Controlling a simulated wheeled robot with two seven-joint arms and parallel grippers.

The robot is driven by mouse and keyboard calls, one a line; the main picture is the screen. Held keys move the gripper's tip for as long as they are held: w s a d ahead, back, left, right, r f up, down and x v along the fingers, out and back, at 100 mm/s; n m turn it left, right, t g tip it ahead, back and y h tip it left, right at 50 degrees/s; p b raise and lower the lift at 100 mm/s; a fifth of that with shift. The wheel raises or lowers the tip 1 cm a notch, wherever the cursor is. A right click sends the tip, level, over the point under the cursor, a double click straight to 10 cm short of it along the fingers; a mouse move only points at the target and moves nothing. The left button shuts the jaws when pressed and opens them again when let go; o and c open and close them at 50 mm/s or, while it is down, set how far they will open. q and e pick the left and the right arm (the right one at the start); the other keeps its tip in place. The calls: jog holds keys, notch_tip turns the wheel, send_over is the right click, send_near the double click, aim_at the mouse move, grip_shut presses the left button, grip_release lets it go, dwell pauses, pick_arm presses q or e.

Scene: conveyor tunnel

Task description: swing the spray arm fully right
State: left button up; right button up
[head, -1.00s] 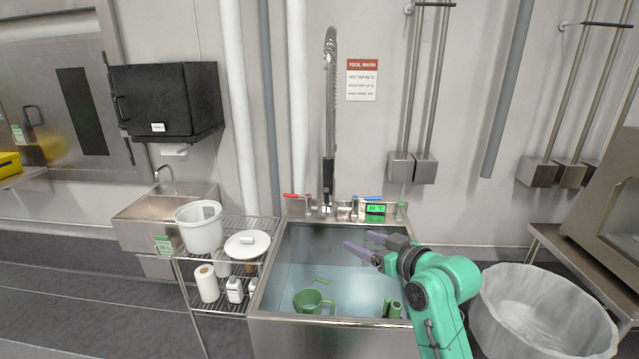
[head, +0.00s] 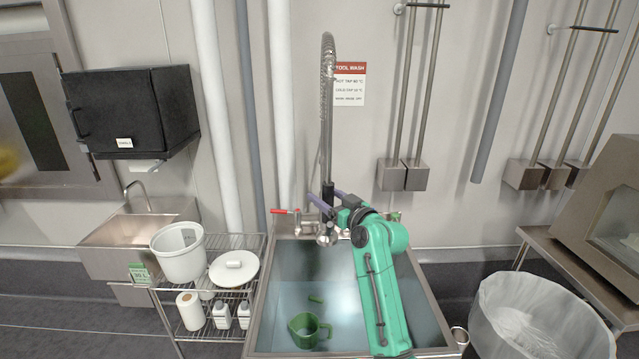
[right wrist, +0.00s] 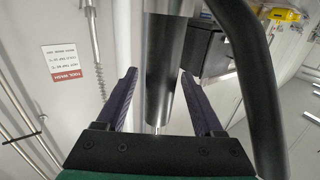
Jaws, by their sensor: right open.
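The spray arm (head: 326,110) stands upright behind the sink, with a metal spring hose at its top. Its dark lower handle is partly hidden by my right gripper (head: 326,198) in the head view. In the right wrist view, the dark cylinder of the handle (right wrist: 163,65) sits between the two purple fingers of my right gripper (right wrist: 163,100). The fingers are open on either side of it, and gaps show between each finger and the handle. My left gripper is not in view.
The sink (head: 265,290) below holds a green mug (head: 308,330) in water. A red tap lever (head: 284,211) is left of my gripper. A wire rack (head: 235,242) with a white bucket (head: 178,252) stands left; a lined bin (head: 535,320) stands right.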

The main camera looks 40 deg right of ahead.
jog(key=shift+w+r, duration=0.15)
jog(key=shift+w, duration=0.85)
grip_shut()
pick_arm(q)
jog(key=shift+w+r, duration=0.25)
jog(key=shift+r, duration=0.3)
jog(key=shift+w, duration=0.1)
pick_arm(e)
jog(key=shift+d, duration=0.1)
